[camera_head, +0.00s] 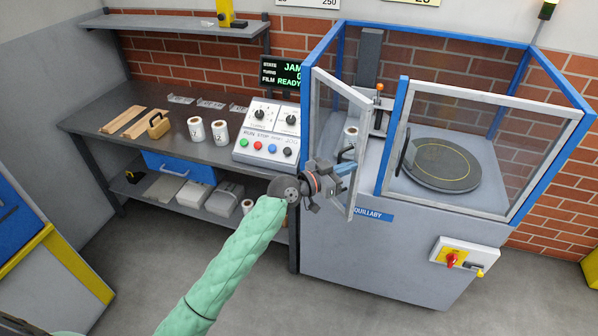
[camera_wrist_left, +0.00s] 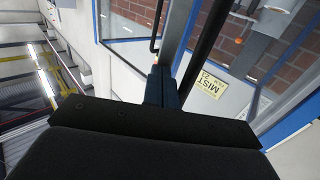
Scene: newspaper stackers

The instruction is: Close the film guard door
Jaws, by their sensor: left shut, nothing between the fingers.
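The film guard door (camera_head: 362,150), a clear panel in a pale grey frame, stands swung open toward me at the left of the blue-framed wrapping machine (camera_head: 400,245). My left gripper (camera_head: 345,169) is at the lower part of the door, close to its frame. Its blue fingers are shut with nothing between them. In the left wrist view the shut fingers (camera_wrist_left: 162,88) point at a grey frame post with dark bars near it. I cannot tell whether they touch the door. A round dark turntable (camera_head: 440,165) is inside the machine. My right gripper is not in view.
A control box (camera_head: 268,133) with coloured buttons and dials stands on the bench (camera_head: 95,125) left of the door. The bench also holds white rolls (camera_head: 220,131), a brass padlock-shaped block (camera_head: 158,125) and wooden strips (camera_head: 122,120). The floor (camera_head: 250,290) before the machine is clear.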

